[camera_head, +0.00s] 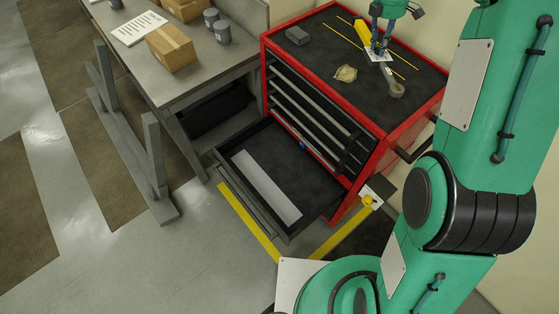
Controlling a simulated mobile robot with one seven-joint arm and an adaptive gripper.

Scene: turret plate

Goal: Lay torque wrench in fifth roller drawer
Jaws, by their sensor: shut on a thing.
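The red roller cabinet (387,146) stands right of centre, with several drawers in its front. A low drawer (329,200) is pulled out. It has a dark liner and a pale rectangular strip (265,185), with nothing else seen inside. My gripper (380,52) is over the cabinet's top, pointing down, shut on the torque wrench (395,88). The wrench's grey rounded head shows below and right of the fingers. The rest of it is small and partly hidden by the gripper. I cannot tell whether it touches the top.
On the cabinet top lie a grey block (297,35), a crumpled tan cloth (346,74) and a yellow item (362,30) beside my gripper. A workbench (195,82) with cardboard boxes (171,48) and grey cups stands left. Yellow floor lines (250,222) border the open drawer.

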